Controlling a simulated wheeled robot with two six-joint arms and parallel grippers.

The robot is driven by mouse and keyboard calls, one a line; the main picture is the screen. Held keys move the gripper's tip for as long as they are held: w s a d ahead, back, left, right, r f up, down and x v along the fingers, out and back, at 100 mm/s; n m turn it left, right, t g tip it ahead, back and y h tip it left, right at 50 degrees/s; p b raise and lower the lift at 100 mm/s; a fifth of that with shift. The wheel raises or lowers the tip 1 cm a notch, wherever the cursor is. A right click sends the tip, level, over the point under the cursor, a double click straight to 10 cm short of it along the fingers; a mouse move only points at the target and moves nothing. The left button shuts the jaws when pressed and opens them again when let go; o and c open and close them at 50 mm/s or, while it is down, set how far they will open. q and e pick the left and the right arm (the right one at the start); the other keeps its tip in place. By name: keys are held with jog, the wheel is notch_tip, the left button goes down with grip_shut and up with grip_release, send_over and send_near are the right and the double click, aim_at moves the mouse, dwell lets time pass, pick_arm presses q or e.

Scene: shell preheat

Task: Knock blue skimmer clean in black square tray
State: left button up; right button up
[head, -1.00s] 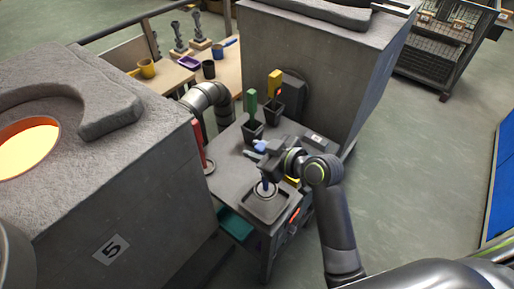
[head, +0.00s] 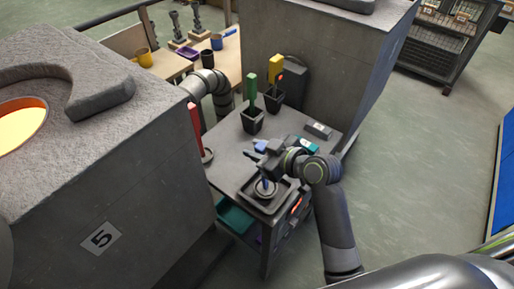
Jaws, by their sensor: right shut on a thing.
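My right gripper (head: 262,153) is shut on the blue skimmer, above the black square tray. The skimmer's blue handle (head: 260,145) shows at the jaws, and a blue part (head: 265,184) shows below the gripper. A round pale piece (head: 264,191), seemingly the skimmer's head, is low over or in the tray. I cannot tell if it touches the bottom. The black square tray (head: 271,207) sits at the near corner of the grey cart top.
On the cart (head: 230,170) stand black pots with a green tool (head: 251,88) and a yellow tool (head: 275,68). A red tool (head: 196,127) stands at the left edge. A teal block (head: 307,146) lies beyond my right wrist. Grey furnaces (head: 150,185) flank the cart.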

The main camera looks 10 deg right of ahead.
jog(key=shift+f+b, duration=0.45)
jog(key=shift+f, duration=0.15)
dwell(0.3)
jog(key=shift+r, duration=0.1)
notch_tip(320, 180, up, 9)
jog(key=p, duration=0.8)
dwell(0.5)
